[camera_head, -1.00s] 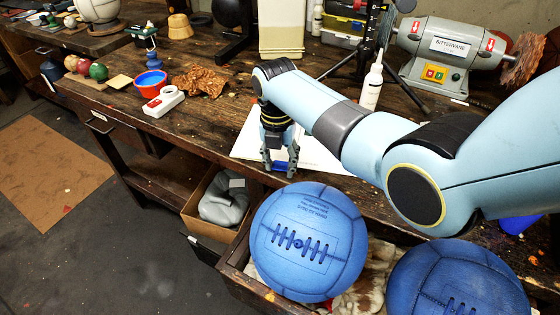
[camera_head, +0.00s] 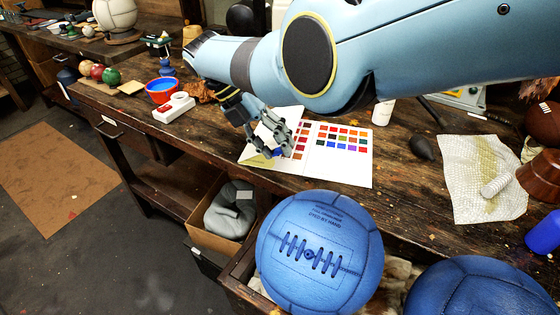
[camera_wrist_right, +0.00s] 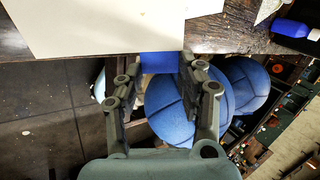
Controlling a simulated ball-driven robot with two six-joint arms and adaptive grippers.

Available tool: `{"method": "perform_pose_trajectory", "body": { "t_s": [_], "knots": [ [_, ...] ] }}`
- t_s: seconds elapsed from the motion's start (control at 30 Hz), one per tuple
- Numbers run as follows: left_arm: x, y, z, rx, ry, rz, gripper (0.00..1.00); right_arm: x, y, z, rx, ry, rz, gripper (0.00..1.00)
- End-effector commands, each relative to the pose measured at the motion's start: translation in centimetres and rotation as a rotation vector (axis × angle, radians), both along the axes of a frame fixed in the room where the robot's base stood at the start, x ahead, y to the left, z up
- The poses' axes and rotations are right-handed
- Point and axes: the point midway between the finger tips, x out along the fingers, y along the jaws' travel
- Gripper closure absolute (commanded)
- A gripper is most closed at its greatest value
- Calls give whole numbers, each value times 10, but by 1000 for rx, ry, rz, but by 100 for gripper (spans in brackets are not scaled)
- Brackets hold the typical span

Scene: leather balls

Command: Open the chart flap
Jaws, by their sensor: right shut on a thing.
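The colour chart (camera_head: 350,170) lies on the bench, a white sheet with rows of coloured swatches, its right part in plain view. Its white flap (camera_head: 287,113) stands tilted up at the left side, partly hidden behind my right gripper (camera_head: 272,143). The right gripper is shut on the flap's blue tab. In the right wrist view the blue tab (camera_wrist_right: 160,62) sits between the fingers (camera_wrist_right: 157,72), with a broad blank white panel (camera_wrist_right: 110,25) beyond it. My left gripper is not in view.
A blue leather ball (camera_head: 320,250) sits in the open drawer in front of the chart, with a second blue ball (camera_head: 475,290) to its right. A stained cloth (camera_head: 470,195) lies right of the chart. A white bottle (camera_head: 382,112) stands behind it.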

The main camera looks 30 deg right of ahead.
Motion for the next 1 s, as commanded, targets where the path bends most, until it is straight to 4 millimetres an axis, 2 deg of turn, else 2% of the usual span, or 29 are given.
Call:
{"method": "perform_pose_trajectory", "body": {
  "t_s": [0.03,0.2,0.7,0.73,0.9,1.0],
  "knots": [
    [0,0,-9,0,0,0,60,2,1,-2,-12,9,1,100],
    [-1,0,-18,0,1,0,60,4,3,3,-38,35,1,100],
    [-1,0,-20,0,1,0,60,5,4,6,-48,45,1,100],
    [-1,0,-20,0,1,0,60,5,4,6,-48,45,0,60],
    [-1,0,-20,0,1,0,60,5,4,6,-48,45,-1,38],
    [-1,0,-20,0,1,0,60,5,4,6,-48,45,-1,38]
  ]
}}
